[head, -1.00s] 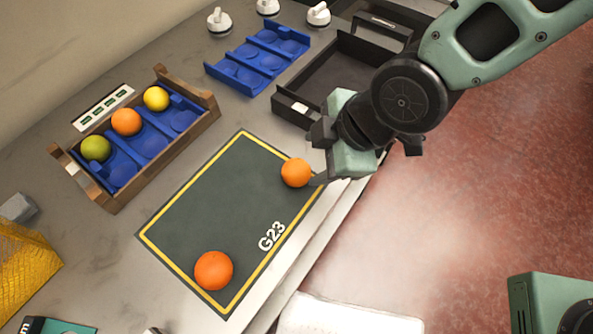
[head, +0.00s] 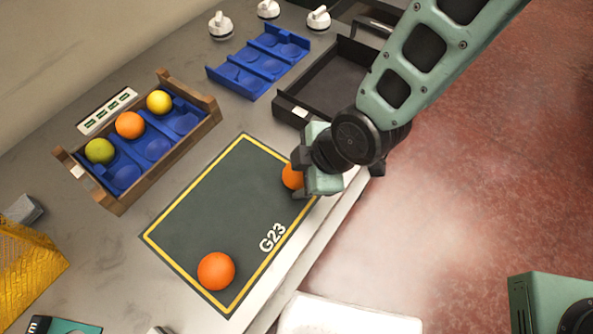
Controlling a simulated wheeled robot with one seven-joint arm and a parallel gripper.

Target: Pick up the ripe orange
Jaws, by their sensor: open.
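Two oranges rest on the dark mat (head: 205,205) marked G23. One orange (head: 290,177) is at the mat's upper right edge, partly hidden behind my gripper. The other, a deeper orange fruit (head: 216,271), lies at the mat's lower corner, clear of my gripper. My gripper (head: 300,178) is open, right at the upper orange; I cannot tell whether the fingers are around it or touching it. A third orange fruit (head: 130,125) sits in the wooden crate (head: 190,135), between a green fruit (head: 99,151) and a yellow one (head: 159,102).
An empty blue tray (head: 259,63) and a black open box (head: 290,112) stand beyond the mat. White knobs (head: 220,25) are at the back. A yellow mesh basket (head: 30,262) is at the left. The counter edge drops to a red floor at right.

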